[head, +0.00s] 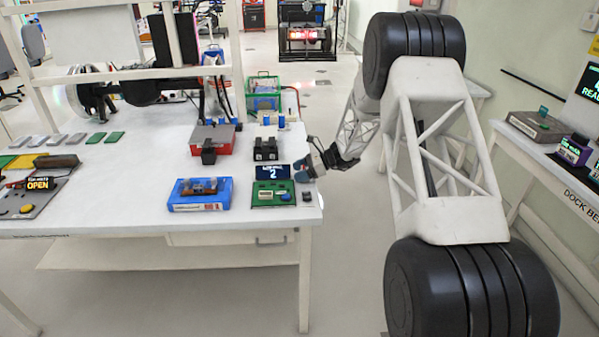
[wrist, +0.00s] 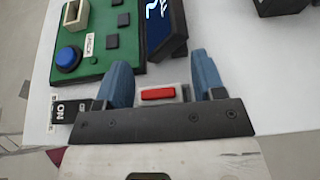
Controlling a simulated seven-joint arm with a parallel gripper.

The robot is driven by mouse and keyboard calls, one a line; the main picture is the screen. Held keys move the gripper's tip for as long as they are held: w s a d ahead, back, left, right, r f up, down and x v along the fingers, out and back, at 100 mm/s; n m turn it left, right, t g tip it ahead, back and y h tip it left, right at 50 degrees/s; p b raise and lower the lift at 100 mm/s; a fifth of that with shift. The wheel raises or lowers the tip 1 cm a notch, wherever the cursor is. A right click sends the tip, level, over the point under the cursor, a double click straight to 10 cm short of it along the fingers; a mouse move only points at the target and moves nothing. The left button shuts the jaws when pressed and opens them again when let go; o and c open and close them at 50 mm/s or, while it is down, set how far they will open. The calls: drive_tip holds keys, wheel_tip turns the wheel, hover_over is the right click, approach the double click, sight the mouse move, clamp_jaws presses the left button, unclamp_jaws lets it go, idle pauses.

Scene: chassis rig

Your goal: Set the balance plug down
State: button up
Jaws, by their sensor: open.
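My gripper (head: 306,168) is low over the right edge of the white table in the head view. In the wrist view its two blue fingers (wrist: 158,88) are apart. A light grey block with a red bar on top (wrist: 157,94), which looks like the balance plug, sits between the fingers. Whether a finger touches it cannot be told, and its lower part is hidden by the gripper's dark front. A green board (wrist: 112,62) with a blue button (wrist: 68,58) and a cream socket (wrist: 76,13) lies beside the left finger.
A tilted display reading 2 (head: 272,172) stands behind the green board. A black ON switch (wrist: 70,111) is close to the left finger. A blue fixture (head: 199,194) and a black clamp-like block (head: 265,149) stand nearby. White tabletop right of the fingers is clear.

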drive_tip(key=v, duration=1.2)
drive_tip(key=shift+d, duration=0.1)
drive_tip(key=shift+s+r, duration=0.1)
drive_tip(key=shift+r, duration=0.1)
idle(0.3)
drive_tip(key=s+a+r+n+h, duration=0.1)
drive_tip(key=s+r+n+h, duration=0.15)
drive_tip(key=s+r, duration=0.5)
drive_tip(key=s+a+r+n+g+h, duration=0.1)
drive_tip(key=s+r+n+h, duration=0.3)
drive_tip(key=s, duration=0.7)
drive_tip(key=s+a+r+n, duration=0.2)
drive_tip(key=s+r, duration=0.5)
drive_tip(key=s, duration=0.2)
drive_tip(key=s+d+r+n+t+h, duration=0.1)
drive_tip(key=s+d+n+h, duration=0.1)
drive_tip(key=s, duration=1.4)
drive_tip(key=s+d+n+t+h, duration=0.2)
drive_tip(key=s+n+h, duration=0.3)
drive_tip(key=s, duration=1.1)
drive_tip(key=shift+s+r+n+t, duration=0.15)
drive_tip(key=shift+r+n+t, duration=0.2)
drive_tip(key=shift+n, duration=0.8)
